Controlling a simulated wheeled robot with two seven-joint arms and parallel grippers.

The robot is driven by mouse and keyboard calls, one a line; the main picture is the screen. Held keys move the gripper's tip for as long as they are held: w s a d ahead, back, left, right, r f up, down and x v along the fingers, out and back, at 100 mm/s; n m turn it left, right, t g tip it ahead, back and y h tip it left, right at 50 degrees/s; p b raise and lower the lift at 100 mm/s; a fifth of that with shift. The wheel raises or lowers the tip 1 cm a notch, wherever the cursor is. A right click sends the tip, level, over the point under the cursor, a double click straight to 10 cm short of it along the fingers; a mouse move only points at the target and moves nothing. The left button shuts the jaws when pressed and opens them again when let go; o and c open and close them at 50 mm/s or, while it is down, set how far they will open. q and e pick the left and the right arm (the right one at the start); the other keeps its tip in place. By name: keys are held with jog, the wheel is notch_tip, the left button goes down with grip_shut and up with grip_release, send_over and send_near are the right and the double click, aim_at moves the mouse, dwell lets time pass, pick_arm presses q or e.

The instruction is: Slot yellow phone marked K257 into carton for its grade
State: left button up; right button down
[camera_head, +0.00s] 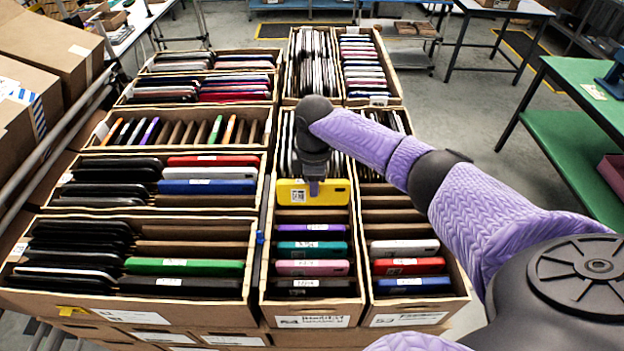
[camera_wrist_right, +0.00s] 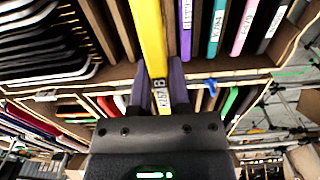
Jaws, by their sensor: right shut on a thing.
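The yellow phone (camera_head: 325,193) is in my right gripper (camera_head: 313,186), upright over the middle front carton (camera_head: 268,283). It is behind a row of purple, teal, pink and dark phones. I cannot tell whether its lower edge is inside a slot. In the right wrist view the yellow phone (camera_wrist_right: 147,38) runs between the two fingers of the right gripper (camera_wrist_right: 159,92), which is shut on it. Its white label shows K257 and a dark box with what looks like a B. The middle carton's front label (camera_head: 313,321) is too small to read surely. My left gripper is not in view.
The right front carton (camera_head: 455,300) holds white, red and blue phones, with empty slots behind them. The left front carton (camera_head: 30,292) holds many black phones and a green one. More filled cartons stand behind. A green table (camera_head: 590,100) is at the right.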

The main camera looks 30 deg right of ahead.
aim_at(312, 200)
jog(key=f+b, duration=0.2)
jog(key=f, duration=0.1)
jog(key=shift+w+b, duration=0.3)
jog(key=shift+w, duration=0.1)
jog(key=shift+s+f+b, duration=0.15)
jog(key=shift+f+b, duration=0.45)
jog(key=shift+b, duration=0.15)
notch_tip(312, 200, down, 2)
jog(key=shift+f+b, duration=0.1)
jog(key=shift+b, duration=1.15)
pick_arm(q)
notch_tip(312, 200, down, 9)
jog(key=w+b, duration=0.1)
jog(key=b, duration=0.1)
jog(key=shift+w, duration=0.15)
pick_arm(e)
jog(key=shift+f, duration=2.05)
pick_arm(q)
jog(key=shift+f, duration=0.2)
pick_arm(e)
jog(key=shift+f, duration=0.3)
jog(key=c, duration=0.5)
grip_release()
